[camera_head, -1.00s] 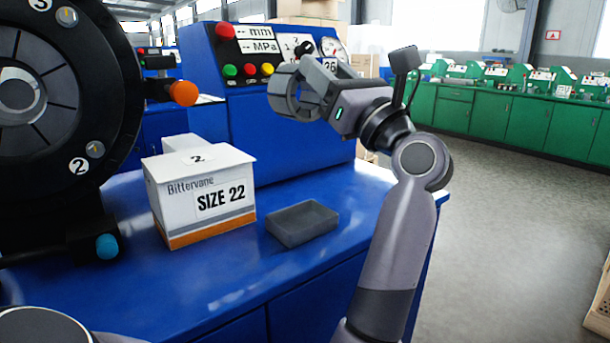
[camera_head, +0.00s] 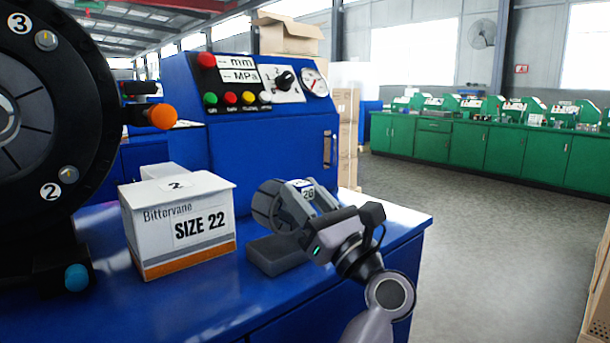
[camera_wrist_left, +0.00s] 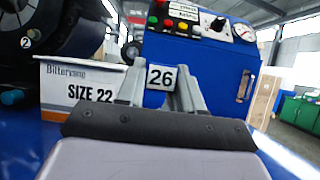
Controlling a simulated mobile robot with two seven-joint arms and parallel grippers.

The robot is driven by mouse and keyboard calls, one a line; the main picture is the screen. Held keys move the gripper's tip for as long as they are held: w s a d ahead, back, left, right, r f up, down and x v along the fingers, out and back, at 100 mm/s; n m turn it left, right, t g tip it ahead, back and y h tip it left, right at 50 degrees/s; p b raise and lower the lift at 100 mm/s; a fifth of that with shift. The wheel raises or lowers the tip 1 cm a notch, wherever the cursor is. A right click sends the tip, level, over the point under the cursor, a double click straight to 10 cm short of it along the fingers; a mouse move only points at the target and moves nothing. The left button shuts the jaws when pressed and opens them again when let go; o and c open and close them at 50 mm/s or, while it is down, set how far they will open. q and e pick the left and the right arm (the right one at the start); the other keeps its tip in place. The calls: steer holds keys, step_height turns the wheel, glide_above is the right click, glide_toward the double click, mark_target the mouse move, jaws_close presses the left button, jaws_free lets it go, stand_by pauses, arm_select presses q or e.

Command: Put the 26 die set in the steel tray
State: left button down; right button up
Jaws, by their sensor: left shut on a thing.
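The 26 die set (camera_head: 264,206) is a dark grey ribbed ring with a white 26 tag. My left gripper (camera_head: 291,203) is shut on it. The steel tray (camera_head: 262,253) is a small dark grey tray on the blue bench, right of the white box. The die set shows just above the tray's far side in the head view; the gap between them is hard to judge. My gripper and wrist hide part of the tray. In the left wrist view, the 26 tag (camera_wrist_left: 160,77) sits between the fingers (camera_wrist_left: 157,92). My right gripper is not in view.
A white SIZE 22 box (camera_head: 180,225) stands left of the tray. The black crimper head (camera_head: 50,120) is at the far left. A blue control cabinet (camera_head: 250,140) rises behind the tray. The bench's right edge is close beside my arm.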

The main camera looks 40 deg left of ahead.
arm_select(q)
steer(key=shift+d, duration=0.1)
step_height(320, 180, down, 3)
steer(key=shift+f+b, duration=0.2)
steer(key=shift+b, duration=0.15)
steer(key=shift+f, duration=0.45)
steer(key=c, duration=1.1)
jaws_free()
steer(key=shift+f, duration=0.2)
steer(key=shift+c, duration=0.2)
steer(key=o, duration=0.4)
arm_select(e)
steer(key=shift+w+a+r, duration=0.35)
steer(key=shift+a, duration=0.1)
arm_select(q)
steer(key=shift+r, duration=0.1)
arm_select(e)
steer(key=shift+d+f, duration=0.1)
